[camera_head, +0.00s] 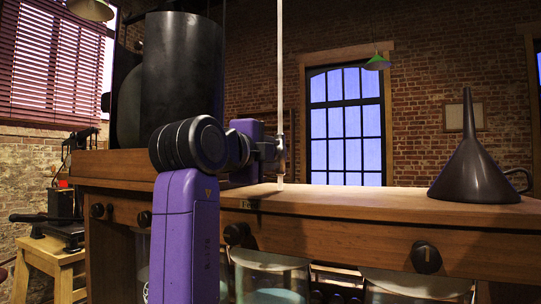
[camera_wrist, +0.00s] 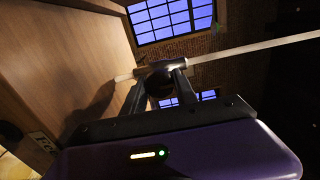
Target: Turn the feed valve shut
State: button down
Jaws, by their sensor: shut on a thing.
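A "Feed" label (camera_head: 250,204) is on the bench's front edge below.
A dark funnel (camera_head: 472,160) stands on the bench top (camera_head: 360,200) at right. A large black cylinder (camera_head: 182,75) stands at left behind my arm. Black knobs (camera_head: 426,257) line the bench front, with glass jars (camera_head: 272,279) below. The bench top between tube and funnel is clear.

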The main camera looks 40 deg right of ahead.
jog(key=shift+f, duration=0.1)
jog(key=c, duration=1)
grip_release()
jog(key=shift+b+v, duration=0.4)
jog(key=shift+v, duration=3.55)
